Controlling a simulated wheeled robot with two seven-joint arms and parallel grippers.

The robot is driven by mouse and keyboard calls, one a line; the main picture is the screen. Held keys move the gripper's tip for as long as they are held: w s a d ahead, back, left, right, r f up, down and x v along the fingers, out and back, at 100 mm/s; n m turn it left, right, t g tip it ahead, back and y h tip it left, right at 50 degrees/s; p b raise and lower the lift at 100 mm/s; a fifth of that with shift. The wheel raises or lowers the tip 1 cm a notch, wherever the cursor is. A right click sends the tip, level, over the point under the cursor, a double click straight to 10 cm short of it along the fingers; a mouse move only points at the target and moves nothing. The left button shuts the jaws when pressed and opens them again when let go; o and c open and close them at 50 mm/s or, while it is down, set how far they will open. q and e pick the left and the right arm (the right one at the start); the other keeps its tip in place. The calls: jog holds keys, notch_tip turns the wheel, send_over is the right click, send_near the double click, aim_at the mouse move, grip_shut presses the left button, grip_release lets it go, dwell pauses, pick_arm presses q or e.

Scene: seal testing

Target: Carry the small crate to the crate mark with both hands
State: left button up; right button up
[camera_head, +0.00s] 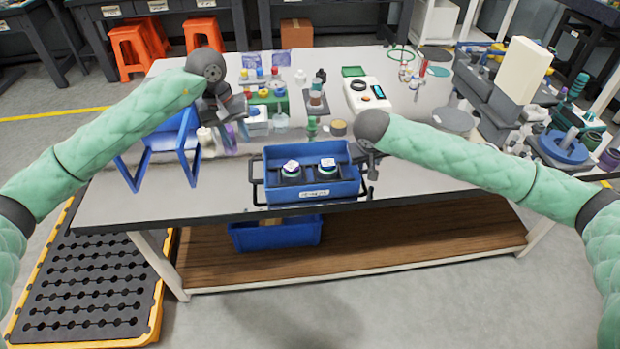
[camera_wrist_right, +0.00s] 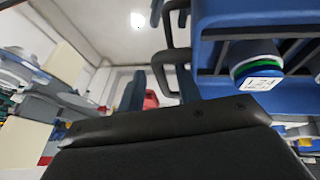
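The small crate (camera_head: 345,188) is blue, with a dark handle at each side and a white label. It sits upright at the table's front edge and holds two white-topped jars (camera_head: 291,168). My right gripper (camera_head: 371,172) is beside its right handle. In the right wrist view the two fingers (camera_wrist_right: 160,85) stand apart near the dark handle (camera_wrist_right: 172,62); whether the handle lies between them is unclear. My left gripper (camera_head: 236,112) is above the table, left of and behind the crate, apart from it; its fingers are too small to read. I cannot make out the crate mark.
A blue stand (camera_head: 160,150) is left of the crate. Bottles and a green rack (camera_head: 268,104) stand behind it, with a white scale (camera_head: 366,94) farther right. The table front (camera_head: 450,180) right of the crate is clear. A blue bin (camera_head: 275,236) sits on the lower shelf.

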jog(key=v, duration=0.9)
jog(key=shift+r, duration=0.3)
jog(key=shift+s, duration=0.15)
pick_arm(q)
jog(key=o, duration=1.5)
jog(key=shift+c, duration=0.2)
jog(key=shift+r, duration=0.1)
notch_tip(320, 180, up, 9)
jog(key=a, duration=0.1)
jog(key=shift+a+p, duration=0.3)
jog(key=shift+p, duration=0.15)
pick_arm(e)
jog(key=shift+r, duration=0.45)
